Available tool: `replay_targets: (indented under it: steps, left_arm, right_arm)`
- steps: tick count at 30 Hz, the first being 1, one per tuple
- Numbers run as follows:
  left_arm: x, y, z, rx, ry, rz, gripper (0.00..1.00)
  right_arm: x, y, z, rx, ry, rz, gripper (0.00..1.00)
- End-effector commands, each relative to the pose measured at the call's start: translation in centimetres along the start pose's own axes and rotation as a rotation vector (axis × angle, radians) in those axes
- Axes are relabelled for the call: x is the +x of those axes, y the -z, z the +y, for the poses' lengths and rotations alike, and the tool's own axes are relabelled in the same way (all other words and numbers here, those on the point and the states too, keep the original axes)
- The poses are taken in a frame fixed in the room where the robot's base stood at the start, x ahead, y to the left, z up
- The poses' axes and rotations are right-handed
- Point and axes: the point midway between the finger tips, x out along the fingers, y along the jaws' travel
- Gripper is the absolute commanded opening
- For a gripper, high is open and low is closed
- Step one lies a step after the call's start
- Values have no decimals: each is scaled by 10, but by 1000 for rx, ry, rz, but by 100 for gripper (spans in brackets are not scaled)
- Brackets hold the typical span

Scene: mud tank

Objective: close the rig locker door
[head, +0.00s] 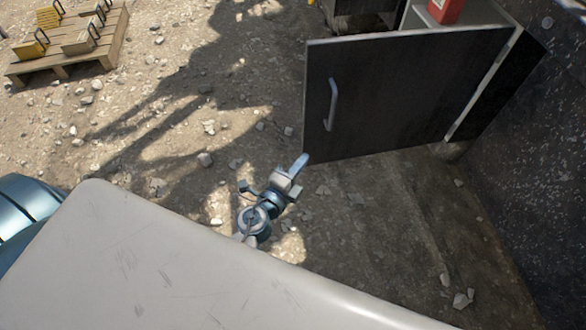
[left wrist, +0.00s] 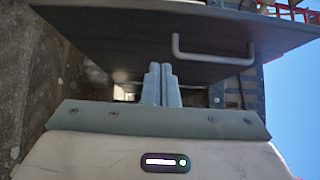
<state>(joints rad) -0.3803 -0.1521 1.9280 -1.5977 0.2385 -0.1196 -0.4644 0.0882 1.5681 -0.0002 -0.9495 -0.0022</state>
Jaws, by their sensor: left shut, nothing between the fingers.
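The rig locker door (head: 400,95) is a dark panel standing open, swung out toward the left from the locker (head: 497,88). A pale bar handle (head: 331,105) is on its face near the free edge. My left gripper (head: 299,163) is shut and empty, just below the door's lower free corner in the head view; I cannot tell whether it touches. In the left wrist view the shut fingers (left wrist: 161,84) point at the dark door panel (left wrist: 120,40), with the handle (left wrist: 213,50) up and to the right. My right gripper is not in view.
A red container (head: 445,10) stands inside the locker at the top. A dark speckled wall (head: 540,130) is at the right. A pallet (head: 70,50) with yellow cases lies at the upper left. Stony ground (head: 200,100) lies open to the left of the door.

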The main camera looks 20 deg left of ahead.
Motion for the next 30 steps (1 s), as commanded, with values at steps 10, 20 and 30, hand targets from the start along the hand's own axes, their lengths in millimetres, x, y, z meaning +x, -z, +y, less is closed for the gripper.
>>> replay_targets:
  steps: [10,20,30]
  left_arm:
    - [64,-12,0,2,0,0,0]
    - [79,-29,1,-1,-1,-1,0]
    - [80,-29,1,-2,-1,1,0]
  right_arm:
    - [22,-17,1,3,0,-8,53]
    - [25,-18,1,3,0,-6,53]
    - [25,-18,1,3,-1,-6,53]
